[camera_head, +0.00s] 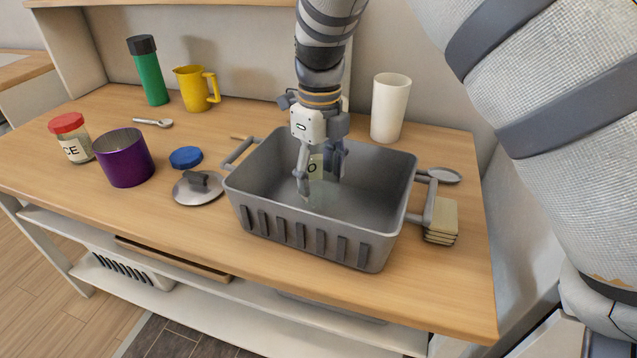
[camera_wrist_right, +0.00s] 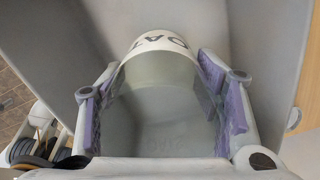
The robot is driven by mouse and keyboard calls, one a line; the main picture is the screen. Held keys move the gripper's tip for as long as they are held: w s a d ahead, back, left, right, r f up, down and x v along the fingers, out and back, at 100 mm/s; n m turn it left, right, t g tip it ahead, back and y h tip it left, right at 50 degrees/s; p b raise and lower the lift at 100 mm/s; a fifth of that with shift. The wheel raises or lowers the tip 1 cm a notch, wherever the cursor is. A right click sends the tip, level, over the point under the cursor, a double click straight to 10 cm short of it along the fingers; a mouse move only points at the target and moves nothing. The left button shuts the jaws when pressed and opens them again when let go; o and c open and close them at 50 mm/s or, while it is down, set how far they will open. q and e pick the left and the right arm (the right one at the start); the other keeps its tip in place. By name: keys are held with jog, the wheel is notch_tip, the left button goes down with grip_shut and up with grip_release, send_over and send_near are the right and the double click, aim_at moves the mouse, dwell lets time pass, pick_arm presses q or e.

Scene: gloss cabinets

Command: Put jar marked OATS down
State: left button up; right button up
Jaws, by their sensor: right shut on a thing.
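The jar marked OATS (camera_wrist_right: 157,42) is between the two finger pads of my right gripper (camera_head: 322,178). In the right wrist view its label reads "OAT", the rest out of sight, and the glass shows between the pads of the gripper (camera_wrist_right: 160,108). In the head view the jar (camera_head: 316,166) is inside the grey crate (camera_head: 310,250), largely hidden by the fingers. I cannot tell whether the jar's base touches the crate floor. My left gripper is not in view.
Left of the crate are a pot lid (camera_head: 198,189), a blue lid (camera_head: 186,157), a purple pot (camera_head: 124,158) and a red-lidded jar (camera_head: 71,138). Behind stand a green bottle (camera_head: 148,72), a yellow jug (camera_head: 195,90) and a white cup (camera_head: 390,107). Coasters (camera_head: 441,221) lie right.

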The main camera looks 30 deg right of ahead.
aim_at(324, 191)
jog(key=f, duration=0.4)
jog(key=shift+s+d, duration=0.2)
jog(key=shift+d, duration=0.2)
jog(key=shift+f, duration=0.2)
jog(key=o, duration=1.3)
jog(key=shift+r, duration=0.1)
notch_tip(324, 191, up, 12)
jog(key=shift+r, duration=0.1)
